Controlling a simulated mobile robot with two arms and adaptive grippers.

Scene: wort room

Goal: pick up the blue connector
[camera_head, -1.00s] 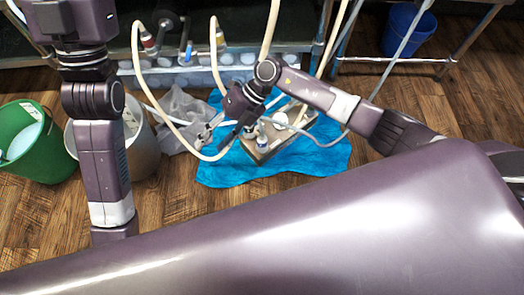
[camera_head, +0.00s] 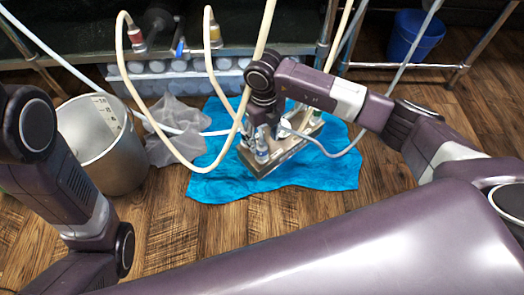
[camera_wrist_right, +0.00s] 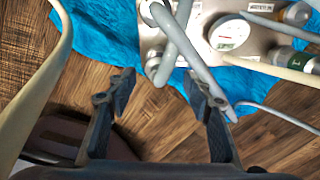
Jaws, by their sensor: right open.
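A small blue part (camera_head: 180,47), which looks like the blue connector, shows at the front edge of the dark tank, between a red-banded fitting (camera_head: 137,36) and a yellowish one (camera_head: 215,35). It is too small to make out in detail. My right gripper (camera_head: 263,128) points down at the metal pump unit (camera_head: 272,168), well to the right of the blue part and nearer to me. In the right wrist view its two fingers (camera_wrist_right: 160,92) are apart with nothing gripped. No blue connector can be made out there. My left gripper is out of the picture.
The pump unit stands on a blue cloth (camera_head: 225,185), with pale hoses (camera_head: 178,150) looping over it. A blue bucket (camera_head: 413,36) stands at the back right. Wood floor is clear in front.

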